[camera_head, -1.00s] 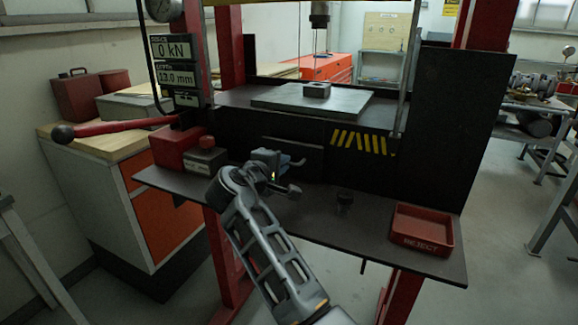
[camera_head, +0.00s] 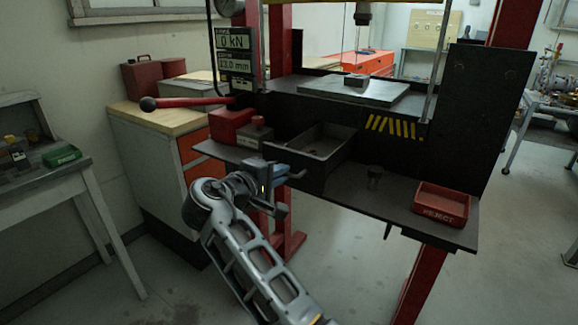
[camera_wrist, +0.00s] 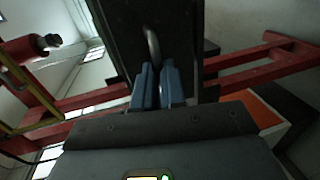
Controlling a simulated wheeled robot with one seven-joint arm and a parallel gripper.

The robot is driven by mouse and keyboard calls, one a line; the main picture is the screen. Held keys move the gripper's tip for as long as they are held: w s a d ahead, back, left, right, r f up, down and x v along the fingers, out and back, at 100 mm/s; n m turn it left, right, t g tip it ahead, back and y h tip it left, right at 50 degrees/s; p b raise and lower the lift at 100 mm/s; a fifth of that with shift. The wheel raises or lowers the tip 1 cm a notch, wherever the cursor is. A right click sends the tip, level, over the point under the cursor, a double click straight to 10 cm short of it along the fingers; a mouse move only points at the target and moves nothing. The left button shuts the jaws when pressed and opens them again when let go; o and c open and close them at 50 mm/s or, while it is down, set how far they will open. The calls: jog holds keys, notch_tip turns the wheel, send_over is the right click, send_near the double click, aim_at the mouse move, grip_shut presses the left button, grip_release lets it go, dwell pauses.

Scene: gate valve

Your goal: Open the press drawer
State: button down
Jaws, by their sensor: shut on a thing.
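The press drawer (camera_head: 318,150) is a dark shallow tray that stands pulled out from the black press body, below the press bed. Its inside shows and looks empty. My gripper (camera_head: 290,174) is at the drawer's front left. In the wrist view, my gripper's two blue-grey fingers (camera_wrist: 159,88) are shut on a curved metal handle (camera_wrist: 152,45) on the drawer's dark front. In the head view the fingers and arm hide most of the handle.
A red pump block (camera_head: 232,124) with a long red lever (camera_head: 190,103) is at the left. A side table (camera_head: 45,165) stands far left.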

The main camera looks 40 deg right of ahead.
jog(key=shift+s+a, duration=0.15)
jog(key=shift+a, duration=0.25)
jog(key=c, duration=1.2)
grip_release()
jog(key=b+v, duration=0.1)
jog(key=v, duration=0.6)
jog(key=shift+a, duration=0.35)
jog(key=shift+s, duration=0.1)
